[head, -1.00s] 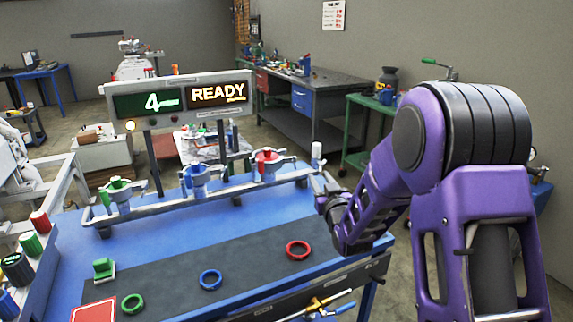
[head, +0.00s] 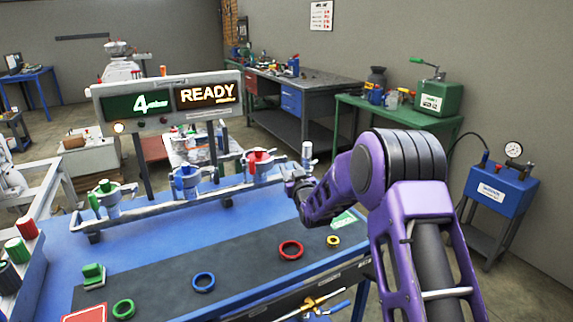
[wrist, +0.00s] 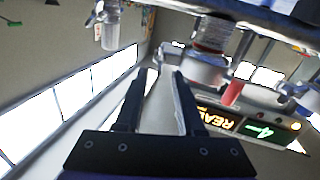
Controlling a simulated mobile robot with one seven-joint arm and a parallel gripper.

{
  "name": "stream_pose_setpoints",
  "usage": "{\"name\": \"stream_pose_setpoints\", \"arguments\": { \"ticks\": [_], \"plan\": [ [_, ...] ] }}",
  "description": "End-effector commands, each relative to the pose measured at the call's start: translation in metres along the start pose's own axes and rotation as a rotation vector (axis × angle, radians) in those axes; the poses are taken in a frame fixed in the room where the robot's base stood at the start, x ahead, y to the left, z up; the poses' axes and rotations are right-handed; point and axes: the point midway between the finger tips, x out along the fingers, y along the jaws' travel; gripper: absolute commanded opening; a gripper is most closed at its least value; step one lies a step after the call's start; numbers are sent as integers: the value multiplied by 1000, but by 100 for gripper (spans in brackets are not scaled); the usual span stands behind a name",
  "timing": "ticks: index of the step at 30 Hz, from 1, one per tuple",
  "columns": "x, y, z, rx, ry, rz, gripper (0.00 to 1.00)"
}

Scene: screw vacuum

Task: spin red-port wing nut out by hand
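The red port (head: 258,172), with red parts on its clamp, is the right-hand one of three on the grey manifold rail (head: 165,203). In the wrist view its metal clamp (wrist: 203,70) sits just right of my fingertips, with a red cylindrical piece (wrist: 232,93) hanging beside it. I cannot tell which part is the wing nut. My gripper (head: 293,178) is at the right end of the rail, beside the red port. In the wrist view my gripper (wrist: 157,72) has its fingers apart with nothing between them.
A grey fitting (head: 307,155) stands at the rail's right end, close to my gripper. Blue (head: 186,180) and green (head: 107,195) ports are left along the rail. A red ring (head: 291,258) and other coloured rings lie on the dark mat. The display (head: 207,95) reads READY.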

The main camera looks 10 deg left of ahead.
Motion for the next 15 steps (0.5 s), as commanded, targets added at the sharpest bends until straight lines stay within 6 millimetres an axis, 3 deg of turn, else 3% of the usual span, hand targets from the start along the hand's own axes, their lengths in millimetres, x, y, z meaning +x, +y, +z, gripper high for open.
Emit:
{"name": "stream_pose_setpoints", "arguments": {
  "ticks": [6, 15],
  "plan": [
    [29, 0, 1, 0, 0, 0, 38],
    [43, 0, 0, 0, -1, 0, 38]
  ]
}}
